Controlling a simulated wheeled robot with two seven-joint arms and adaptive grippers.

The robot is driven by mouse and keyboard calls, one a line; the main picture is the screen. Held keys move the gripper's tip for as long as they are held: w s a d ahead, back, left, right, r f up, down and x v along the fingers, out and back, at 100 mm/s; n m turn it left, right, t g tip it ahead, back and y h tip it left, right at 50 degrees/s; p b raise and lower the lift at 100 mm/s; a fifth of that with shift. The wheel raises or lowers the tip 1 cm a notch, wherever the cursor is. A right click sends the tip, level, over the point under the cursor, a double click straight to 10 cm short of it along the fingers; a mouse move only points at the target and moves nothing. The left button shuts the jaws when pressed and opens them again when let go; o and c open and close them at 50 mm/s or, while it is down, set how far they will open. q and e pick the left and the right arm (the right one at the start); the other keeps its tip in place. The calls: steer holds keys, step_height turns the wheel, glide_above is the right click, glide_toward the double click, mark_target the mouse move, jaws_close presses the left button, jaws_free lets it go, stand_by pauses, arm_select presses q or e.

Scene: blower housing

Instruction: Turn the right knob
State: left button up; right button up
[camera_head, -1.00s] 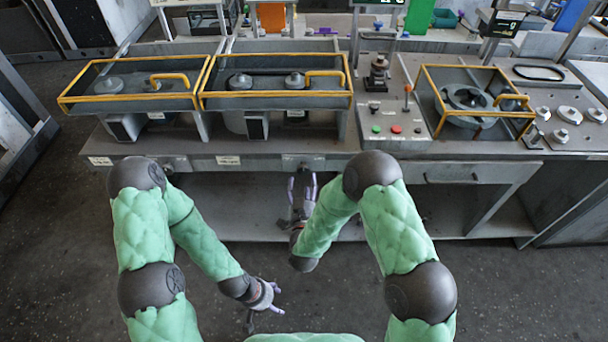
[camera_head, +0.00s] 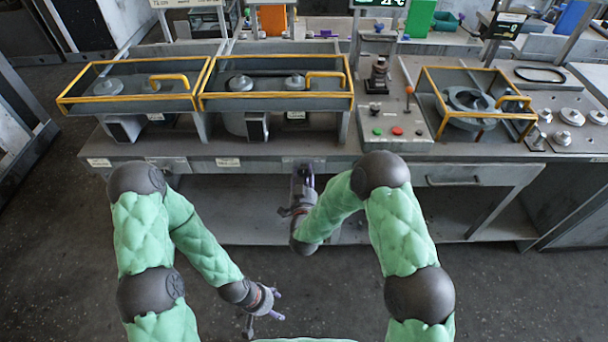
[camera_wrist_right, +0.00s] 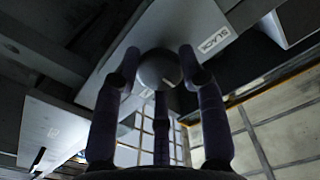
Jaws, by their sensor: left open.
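In the head view the knob cannot be made out behind the hand. My left gripper (camera_head: 265,315) is open and empty, low over the floor in front of the bench.
The workbench (camera_head: 250,148) carries yellow-railed bays (camera_head: 275,95), a panel with red and green buttons (camera_head: 397,131) and a lever (camera_head: 408,95). Several grey round parts (camera_head: 562,138) sit at the right. A drawer (camera_head: 455,175) and open shelf are below. The floor (camera_head: 400,250) in front is clear.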

steer(key=shift+w+r, duration=0.1)
steer(key=shift+r, duration=0.05)
steer(key=m+b, duration=0.2)
steer(key=m, duration=0.1)
steer(key=shift+d+m+b, duration=0.1)
steer(key=shift+m+b, duration=0.2)
steer(key=shift+b, duration=0.1)
steer(key=m+b, duration=0.3)
steer(key=m, duration=0.1)
steer(key=shift+m+b, duration=0.45)
steer(key=shift+m, duration=0.45)
steer(key=shift+d+r+m, duration=0.1)
steer(key=shift+r+m, duration=0.05)
steer(key=shift+m, duration=1.05)
steer(key=o, duration=1.1)
steer(key=shift+w, duration=0.1)
steer(key=shift+o, duration=0.2)
steer(key=shift+d, duration=0.1)
